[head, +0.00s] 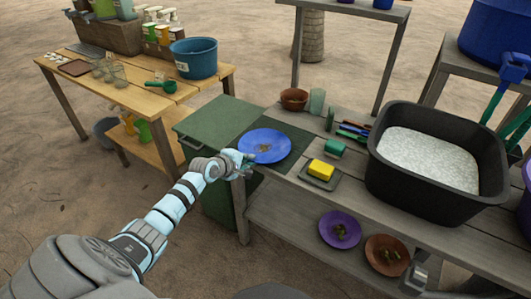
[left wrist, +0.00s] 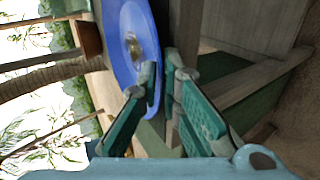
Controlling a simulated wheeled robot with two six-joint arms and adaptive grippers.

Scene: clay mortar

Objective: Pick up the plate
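A round blue plate (head: 264,145) with small dark bits in its middle lies on the dark green mat at the left of the grey table. My left gripper (head: 244,164) is at the plate's near left edge. In the left wrist view the gripper's green fingers (left wrist: 160,75) lie close together at the tips, one overlapping the rim of the plate (left wrist: 125,18) and one just outside it. I cannot tell whether they grip the rim. A purple plate (head: 340,229) and a brown plate (head: 386,255) are on the lower shelf.
A yellow sponge (head: 321,169) on a grey tray sits right of the blue plate. A big black tub (head: 400,190) of white grains stands farther right. A brown pot (head: 294,98) is behind. A wooden table with a blue bucket (head: 194,59) is at the back left.

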